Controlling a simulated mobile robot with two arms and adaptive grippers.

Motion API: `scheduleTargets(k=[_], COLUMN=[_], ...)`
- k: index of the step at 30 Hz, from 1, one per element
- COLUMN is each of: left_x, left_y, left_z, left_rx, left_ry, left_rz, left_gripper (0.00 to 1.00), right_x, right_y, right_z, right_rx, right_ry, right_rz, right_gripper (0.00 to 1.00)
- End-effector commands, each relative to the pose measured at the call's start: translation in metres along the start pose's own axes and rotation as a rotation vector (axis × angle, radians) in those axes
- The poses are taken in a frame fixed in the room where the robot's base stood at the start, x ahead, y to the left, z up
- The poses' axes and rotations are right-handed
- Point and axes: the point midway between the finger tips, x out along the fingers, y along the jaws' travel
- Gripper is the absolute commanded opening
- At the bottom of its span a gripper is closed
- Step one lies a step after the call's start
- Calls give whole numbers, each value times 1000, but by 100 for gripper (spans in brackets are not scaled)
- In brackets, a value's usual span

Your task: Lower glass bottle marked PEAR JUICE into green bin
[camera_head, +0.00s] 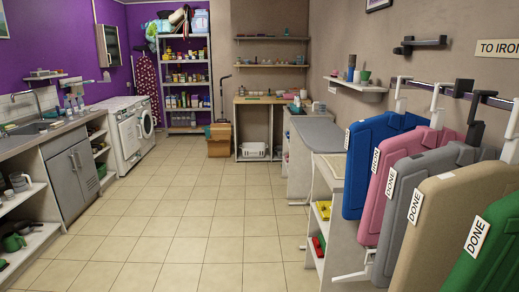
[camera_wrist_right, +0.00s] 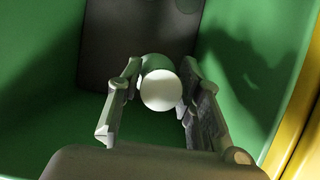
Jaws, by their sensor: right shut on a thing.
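In the right wrist view, my right gripper (camera_wrist_right: 160,74) is shut on a bottle (camera_wrist_right: 162,89), seen end-on with its round white cap towards the camera and greenish glass behind it. The green walls of the green bin (camera_wrist_right: 255,65) surround the gripper and the bottle. No label shows, so the PEAR JUICE marking cannot be read. I cannot tell whether the bottle touches the bin's floor. The head view shows neither gripper, nor the bottle or the bin.
A dark grey panel (camera_wrist_right: 130,40) lies beyond the bottle, and a yellow edge (camera_wrist_right: 298,125) runs at the right. In the head view, ironing boards (camera_head: 375,160) hang at the right and a sink counter (camera_head: 45,140) stands at the left. The tiled floor (camera_head: 190,220) between is clear.

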Motion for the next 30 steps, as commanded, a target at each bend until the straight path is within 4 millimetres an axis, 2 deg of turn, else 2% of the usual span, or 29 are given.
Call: scheduleTargets(k=[30], left_x=[14], left_y=[0], left_z=[1], left_rx=[0], left_ry=[0], left_rz=[0], left_gripper=[0], right_x=[15], right_y=[0], right_z=[-6], right_rx=[0], right_ry=[-1], right_rz=[0], right_gripper=[0])
